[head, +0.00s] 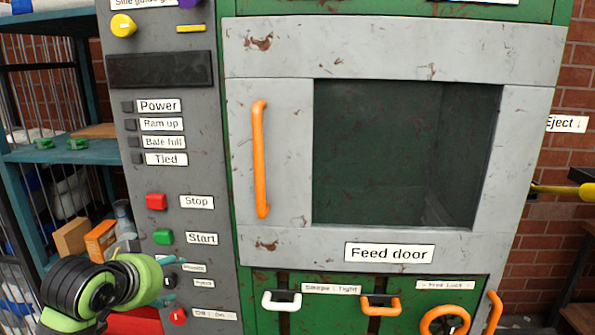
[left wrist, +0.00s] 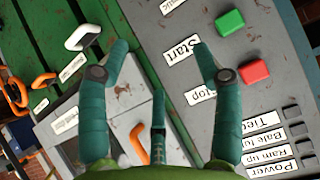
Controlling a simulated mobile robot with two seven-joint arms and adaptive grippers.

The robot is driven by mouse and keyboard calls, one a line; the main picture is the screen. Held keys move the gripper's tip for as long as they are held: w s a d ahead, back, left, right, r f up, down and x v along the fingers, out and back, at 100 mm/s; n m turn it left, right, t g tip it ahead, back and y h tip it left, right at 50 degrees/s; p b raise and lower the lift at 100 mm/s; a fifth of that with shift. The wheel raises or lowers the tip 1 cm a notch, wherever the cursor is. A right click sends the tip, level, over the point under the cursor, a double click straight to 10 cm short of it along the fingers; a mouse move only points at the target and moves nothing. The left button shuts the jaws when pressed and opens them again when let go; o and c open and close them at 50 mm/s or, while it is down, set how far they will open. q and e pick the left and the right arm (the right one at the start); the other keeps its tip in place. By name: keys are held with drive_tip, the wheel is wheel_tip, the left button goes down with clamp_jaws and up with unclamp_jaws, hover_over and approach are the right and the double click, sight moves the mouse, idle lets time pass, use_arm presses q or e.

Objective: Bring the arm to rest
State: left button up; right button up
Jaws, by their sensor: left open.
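My left gripper (head: 170,272) is at the lower left of the head view, in front of the control panel (head: 205,100). Its green and black wrist hides part of the panel's lower left. In the left wrist view, the teal fingers of my left gripper (left wrist: 160,62) are spread apart with nothing between them. The Start label (left wrist: 182,50) shows between the fingertips, and the green button (left wrist: 230,22) and red button (left wrist: 255,72) are to their right. Whether the fingers touch the panel cannot be told. My right gripper is not in view.
The baler's feed door (head: 280,60) is shut, with an orange handle (head: 260,160). White (head: 282,301) and orange (head: 381,306) handles and an orange wheel (head: 445,321) are below it. A teal shelf (head: 60,152) with boxes stands at the left. A yellow lever (head: 560,190) is at the right.

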use_arm(q)
drive_tip(key=s+d+f+g, duration=0.2)
drive_tip(key=s+f, duration=0.5)
drive_tip(key=f, duration=0.3)
drive_tip(key=s+d+f+g, duration=0.2)
drive_tip(key=s+f, duration=0.5)
drive_tip(key=f, duration=0.3)
drive_tip(key=s+d+f+g, duration=0.15)
drive_tip(key=s+f, duration=0.25)
drive_tip(key=s, duration=0.5)
drive_tip(key=s+d+f+g, duration=0.1)
drive_tip(key=s+f+g, duration=0.1)
drive_tip(key=s+f, duration=0.45)
wheel_tip(320, 180, down, 20)
drive_tip(key=s, duration=0.3)
drive_tip(key=s+a+f+g, duration=0.2)
drive_tip(key=s+a+f, duration=0.1)
drive_tip(key=s+f, duration=1.2)
drive_tip(key=shift+s+a+f+y, duration=0.15)
drive_tip(key=shift+s+y, duration=0.25)
drive_tip(key=shift+s, duration=0.15)
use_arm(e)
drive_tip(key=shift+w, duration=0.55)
